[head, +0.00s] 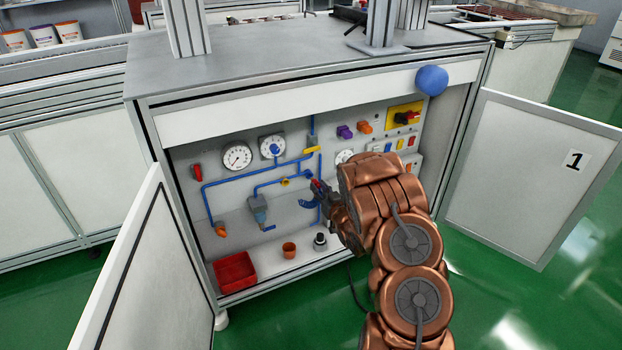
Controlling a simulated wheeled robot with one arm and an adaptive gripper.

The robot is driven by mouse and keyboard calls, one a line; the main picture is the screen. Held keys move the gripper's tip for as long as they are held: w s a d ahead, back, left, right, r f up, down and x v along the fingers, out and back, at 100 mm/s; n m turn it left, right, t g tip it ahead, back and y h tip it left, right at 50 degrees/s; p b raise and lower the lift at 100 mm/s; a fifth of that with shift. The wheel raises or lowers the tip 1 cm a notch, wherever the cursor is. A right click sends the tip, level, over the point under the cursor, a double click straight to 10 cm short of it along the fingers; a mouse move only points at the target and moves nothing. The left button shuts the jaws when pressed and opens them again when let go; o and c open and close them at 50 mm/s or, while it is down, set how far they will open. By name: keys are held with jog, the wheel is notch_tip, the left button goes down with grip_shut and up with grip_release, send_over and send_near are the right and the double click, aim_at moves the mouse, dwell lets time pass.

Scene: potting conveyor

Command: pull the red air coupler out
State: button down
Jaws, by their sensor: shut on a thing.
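My gripper (325,193) reaches into the open cabinet, in front of the back panel, and is shut on the red air coupler (317,184). Only a small red part of the coupler shows at the fingertips. It lies close to the vertical blue pipe (320,165). A curved blue piece (308,203) shows just left of the fingers. My copper-coloured arm hides the right part of the panel's lower half. I cannot tell whether the coupler is still seated or free of its fitting.
The cabinet doors stand open at left (125,270) and right (535,175). A red bin (235,272), an orange cup (289,250) and a dark-topped cylinder (320,241) stand on the cabinet floor. Gauges (237,156), a filter unit (258,208) and a yellow-backed switch (404,116) are on the panel.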

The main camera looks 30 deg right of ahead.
jog(key=shift+s, duration=0.2)
dwell(0.3)
jog(key=shift+s+a, duration=0.15)
jog(key=shift+s, duration=1.15)
